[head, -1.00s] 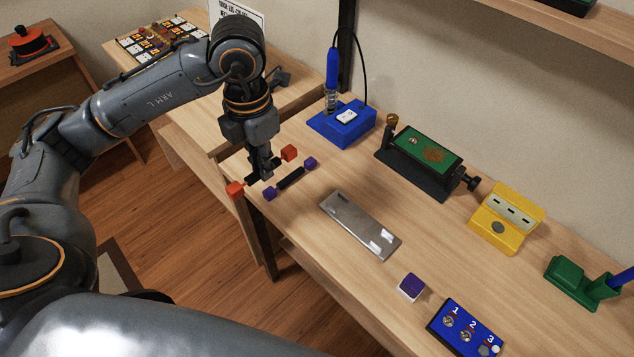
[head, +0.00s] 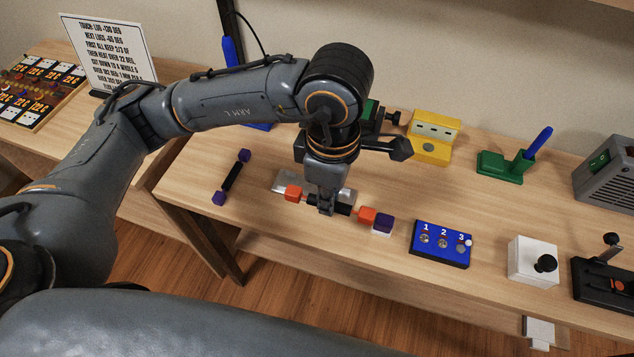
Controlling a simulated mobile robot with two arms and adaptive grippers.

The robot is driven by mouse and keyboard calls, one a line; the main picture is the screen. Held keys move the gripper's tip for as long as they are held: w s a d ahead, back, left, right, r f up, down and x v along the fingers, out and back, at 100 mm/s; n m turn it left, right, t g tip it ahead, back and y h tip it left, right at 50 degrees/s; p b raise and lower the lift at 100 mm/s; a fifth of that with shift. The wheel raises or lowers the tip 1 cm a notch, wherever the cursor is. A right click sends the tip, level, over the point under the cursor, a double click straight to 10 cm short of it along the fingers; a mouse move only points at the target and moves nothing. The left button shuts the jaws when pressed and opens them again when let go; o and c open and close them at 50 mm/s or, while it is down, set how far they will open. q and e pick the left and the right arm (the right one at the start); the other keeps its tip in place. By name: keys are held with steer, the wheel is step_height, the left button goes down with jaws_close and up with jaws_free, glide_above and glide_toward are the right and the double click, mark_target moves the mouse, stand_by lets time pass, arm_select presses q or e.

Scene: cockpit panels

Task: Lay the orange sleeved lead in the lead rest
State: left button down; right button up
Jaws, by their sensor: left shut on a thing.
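The orange sleeved lead (head: 366,216) is a short dark bar with an orange block at each end. My left gripper (head: 326,209) points down and is shut on the middle of it. The lead appears raised over the front of the table, in front of a grey metal plate (head: 283,182) that my gripper partly hides. Its right end overlaps a small purple-and-white block (head: 383,227) in the picture; I cannot tell if they touch. I cannot tell for sure which thing is the lead rest. My right gripper is not in view.
A purple-ended lead (head: 232,178) lies on the left of the table (head: 180,172). A blue numbered panel (head: 440,243), white box (head: 531,262), yellow holder (head: 434,140) and green stand (head: 500,167) are to the right. My arm hides part of the back.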

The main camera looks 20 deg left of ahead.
arm_select(q)
steer(key=w+a+f+p, duration=0.1)
steer(key=w+a+f, duration=0.25)
steer(key=w, duration=0.25)
steer(key=p, duration=0.1)
glide_above(314, 189)
steer(key=s, duration=0.1)
steer(key=f, duration=0.3)
steer(key=shift+s+d+f, duration=0.2)
steer(key=shift+d+f, duration=0.05)
steer(key=shift+d, duration=0.05)
steer(key=shift+w+a+f, duration=0.15)
steer(key=shift+w+f, duration=0.2)
steer(key=shift+f, duration=0.1)
steer(key=shift+w+a+f, duration=0.15)
steer(key=shift+w+f, duration=0.05)
steer(key=shift+f, duration=0.1)
step_height(314, 189, down, 3)
steer(key=shift+w+f+p, duration=0.1)
steer(key=shift+p, duration=0.7)
steer(key=shift+f+b, duration=0.25)
steer(key=shift+b, duration=0.05)
steer(key=c, duration=1.4)
jaws_free()
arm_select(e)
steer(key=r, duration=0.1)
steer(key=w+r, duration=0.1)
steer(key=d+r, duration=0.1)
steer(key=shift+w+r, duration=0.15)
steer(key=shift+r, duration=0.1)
